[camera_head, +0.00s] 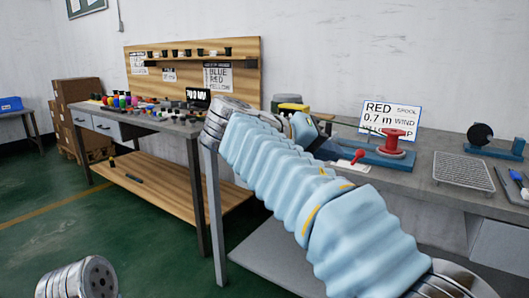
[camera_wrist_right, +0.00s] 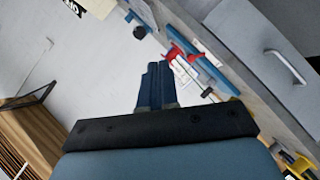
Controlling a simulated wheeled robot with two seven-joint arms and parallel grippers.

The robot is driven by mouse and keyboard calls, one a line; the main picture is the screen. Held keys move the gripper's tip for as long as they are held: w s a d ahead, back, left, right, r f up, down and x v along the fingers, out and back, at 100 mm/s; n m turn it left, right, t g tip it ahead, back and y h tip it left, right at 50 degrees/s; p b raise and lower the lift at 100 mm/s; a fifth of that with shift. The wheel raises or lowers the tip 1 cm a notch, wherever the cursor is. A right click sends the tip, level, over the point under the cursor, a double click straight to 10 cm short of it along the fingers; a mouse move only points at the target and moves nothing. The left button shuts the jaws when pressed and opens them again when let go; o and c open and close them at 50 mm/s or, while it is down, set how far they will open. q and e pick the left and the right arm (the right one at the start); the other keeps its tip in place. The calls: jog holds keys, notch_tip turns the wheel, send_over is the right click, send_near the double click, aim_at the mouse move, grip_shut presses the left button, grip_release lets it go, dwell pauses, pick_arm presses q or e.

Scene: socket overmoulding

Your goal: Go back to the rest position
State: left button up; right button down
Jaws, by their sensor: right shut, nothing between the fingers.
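My right arm in its pale blue sleeve crosses the head view from the lower right up to the left, then folds back to the right at a metal joint. My right gripper (camera_head: 322,147) is partly hidden behind the sleeve, above the grey bench and left of the red spool. In the right wrist view its dark blue fingers (camera_wrist_right: 157,84) are together, with nothing between them. The red spool (camera_head: 392,141) sits on a blue winder base (camera_head: 376,155), apart from the gripper. A metal joint of my left arm shows at the lower left; my left gripper is out of view.
The grey bench (camera_head: 425,198) carries a wire rack (camera_head: 463,171), a black reel (camera_head: 480,135) and a white sign (camera_head: 390,118). A second workbench (camera_head: 160,124) with several coloured parts stands at the left. Green floor is open at lower left.

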jog(key=w+f+n+y, duration=0.2)
jog(key=w+f+n, duration=0.15)
jog(key=f, duration=0.65)
jog(key=w+f+n+y, duration=0.2)
jog(key=w+f, duration=0.3)
jog(key=f, duration=0.6)
notch_tip(320, 180, down, 20)
jog(key=s+d+n+g+y, duration=0.1)
jog(key=n+g+y, duration=0.1)
jog(key=g+y, duration=0.15)
jog(key=s+f+m+g+y+p, duration=0.1)
jog(key=s+f+y, duration=0.2)
jog(key=s+f, duration=0.45)
jog(key=s+f+m+g+y+p, duration=0.1)
jog(key=s+f+g+y, duration=0.3)
jog(key=f, duration=0.7)
jog(key=s+f+m+t+y, duration=0.1)
jog(key=s+f+m, duration=0.1)
jog(key=s, duration=0.6)
jog(key=s+a+f+m+t+y, duration=0.1)
jog(key=s+f+m+t, duration=0.1)
jog(key=s, duration=0.6)
jog(key=shift+a+f+m, duration=0.15)
jog(key=shift+f+m, duration=0.7)
jog(key=shift+m, duration=0.3)
